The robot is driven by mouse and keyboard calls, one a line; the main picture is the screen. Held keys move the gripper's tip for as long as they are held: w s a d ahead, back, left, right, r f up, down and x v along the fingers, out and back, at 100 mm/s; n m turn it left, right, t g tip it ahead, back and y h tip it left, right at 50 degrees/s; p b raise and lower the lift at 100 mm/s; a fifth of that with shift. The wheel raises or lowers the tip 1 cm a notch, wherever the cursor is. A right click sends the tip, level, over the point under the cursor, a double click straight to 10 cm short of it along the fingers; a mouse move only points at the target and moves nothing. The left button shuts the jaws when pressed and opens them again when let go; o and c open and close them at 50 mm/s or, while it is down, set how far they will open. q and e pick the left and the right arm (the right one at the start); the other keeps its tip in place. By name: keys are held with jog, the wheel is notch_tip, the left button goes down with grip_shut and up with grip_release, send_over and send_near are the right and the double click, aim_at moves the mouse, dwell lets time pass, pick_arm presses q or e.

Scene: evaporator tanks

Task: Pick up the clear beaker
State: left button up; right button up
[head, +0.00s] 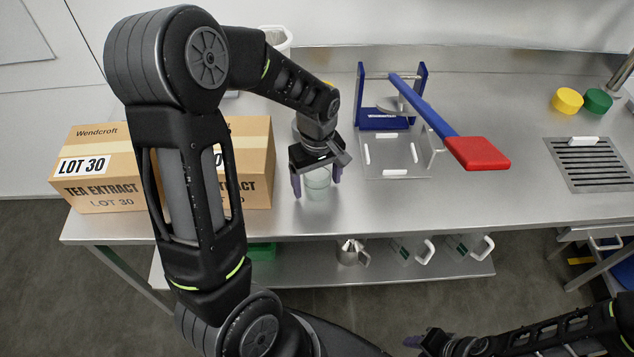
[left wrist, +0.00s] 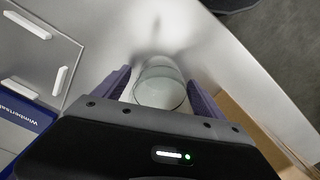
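The clear beaker (head: 318,182) stands on the steel bench near its front edge, right of the cardboard boxes. My left gripper (head: 317,181) is above and around it, with one purple finger on each side. In the left wrist view the beaker (left wrist: 160,88) sits between the two open fingers (left wrist: 160,92); a gap shows by the right finger, and I cannot tell whether the left one touches. My right gripper (head: 420,342) is low at the bottom right, away from the bench; its fingers are too small to read.
Cardboard boxes (head: 98,165) marked LOT 30 stand left of the beaker. A blue stand (head: 385,122) with a clear plate and a blue lever with a red handle (head: 478,152) is to the right. Yellow (head: 567,100) and green (head: 598,100) lids lie farther right. Jugs (head: 412,250) stand on the lower shelf.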

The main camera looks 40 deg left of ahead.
pick_arm(q)
jog(key=c, duration=1.4)
notch_tip(320, 180, up, 10)
dwell(0.6)
